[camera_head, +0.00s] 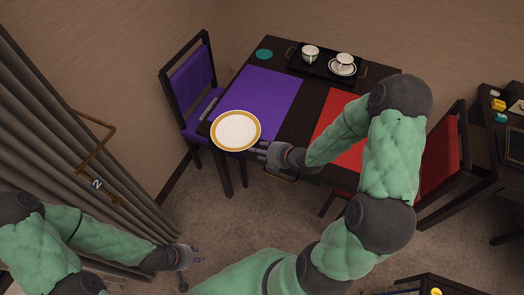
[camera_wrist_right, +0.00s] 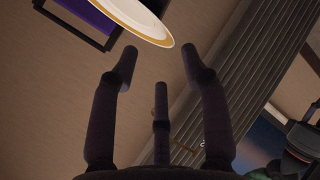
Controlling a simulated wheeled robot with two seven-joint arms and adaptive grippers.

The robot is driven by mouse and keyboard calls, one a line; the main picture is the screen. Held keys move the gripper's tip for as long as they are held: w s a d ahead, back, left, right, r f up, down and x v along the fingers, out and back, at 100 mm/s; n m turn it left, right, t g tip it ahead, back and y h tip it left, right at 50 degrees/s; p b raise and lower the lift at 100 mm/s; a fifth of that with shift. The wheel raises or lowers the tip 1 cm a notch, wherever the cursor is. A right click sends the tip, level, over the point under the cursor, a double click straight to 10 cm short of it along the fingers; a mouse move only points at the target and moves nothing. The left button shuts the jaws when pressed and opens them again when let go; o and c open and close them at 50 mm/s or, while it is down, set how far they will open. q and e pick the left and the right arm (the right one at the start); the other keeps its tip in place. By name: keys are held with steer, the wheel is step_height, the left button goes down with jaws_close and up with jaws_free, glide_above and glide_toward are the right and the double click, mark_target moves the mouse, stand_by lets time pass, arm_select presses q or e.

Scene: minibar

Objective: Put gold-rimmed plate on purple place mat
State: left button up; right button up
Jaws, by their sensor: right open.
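The gold-rimmed plate (camera_head: 236,130), white with a gold band, is at the near left corner of the table. In the head view it overlaps the near part of the purple place mat (camera_head: 262,92) and reaches past the table edge; I cannot tell whether it touches the mat. My right gripper (camera_head: 260,151) is open beside the plate's lower right edge. In the right wrist view the plate (camera_wrist_right: 140,18) is beyond the spread fingertips (camera_wrist_right: 158,65), with nothing between them. My left gripper (camera_head: 190,264) is open and empty, low over the floor near the curtain.
A black tray (camera_head: 299,63) with two white cups stands at the table's back. A teal coaster (camera_head: 264,54) lies left of it. A red mat (camera_head: 340,128) is partly behind my right arm. A purple chair (camera_head: 191,75) and a red chair (camera_head: 441,157) flank the table.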

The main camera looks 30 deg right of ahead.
mark_target(243, 148)
steer(key=b+x, duration=0.2)
steer(key=x, duration=0.7)
steer(key=shift+f, duration=0.1)
steer(key=shift+w+a+f+b, duration=0.15)
steer(key=shift+w+f+b, duration=0.15)
steer(key=shift+w+b, duration=0.15)
jaws_close()
steer(key=shift+f, duration=0.1)
